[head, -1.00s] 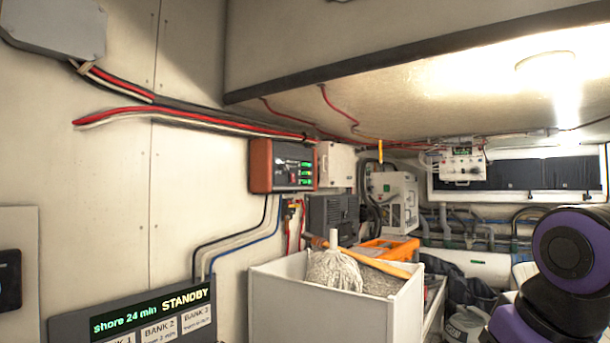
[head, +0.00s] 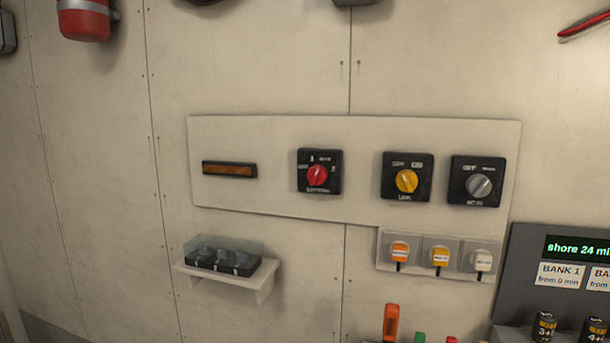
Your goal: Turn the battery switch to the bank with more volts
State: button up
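The battery switch (head: 319,172) is a black square plate with a red round knob on the pale wall panel in the head view. Small white marks surround the knob, among them a 1 at its top; the label below is too small to read surely. I cannot tell which mark the knob points to. A narrow amber-brown display (head: 229,170) in a dark frame sits left of the switch; no volt figures are readable on it. My gripper is not in view.
Right of the red switch are a yellow-knob switch (head: 407,177) and a grey-knob switch (head: 478,182). Small tagged plugs (head: 440,257) sit below them. A small shelf (head: 262,283) with a clear-lidded box (head: 222,256) juts out at lower left. A charging station (head: 545,275) stands at lower right.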

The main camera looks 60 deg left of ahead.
aim_at(318, 174)
jog(key=k+j, duration=0.2)
jog(key=j, duration=0.15)
jog(key=k+j+u, duration=0.1)
jog(key=k+j, duration=0.25)
jog(key=j, duration=0.3)
jog(key=k+j, duration=0.2)
jog(key=j, duration=0.15)
jog(key=k+j+u, duration=0.1)
jog(key=j, duration=0.25)
jog(key=k+j, duration=0.2)
jog(key=j, duration=0.15)
jog(key=k+j, duration=0.2)
jog(key=j, duration=0.2)
jog(key=k+j+u, duration=0.1)
jog(key=j, duration=0.25)
jog(key=i+j, duration=0.15)
jog(key=j, duration=0.2)
jog(key=i+j, duration=0.2)
jog(key=j, duration=0.2)
jog(key=u, duration=0.05)
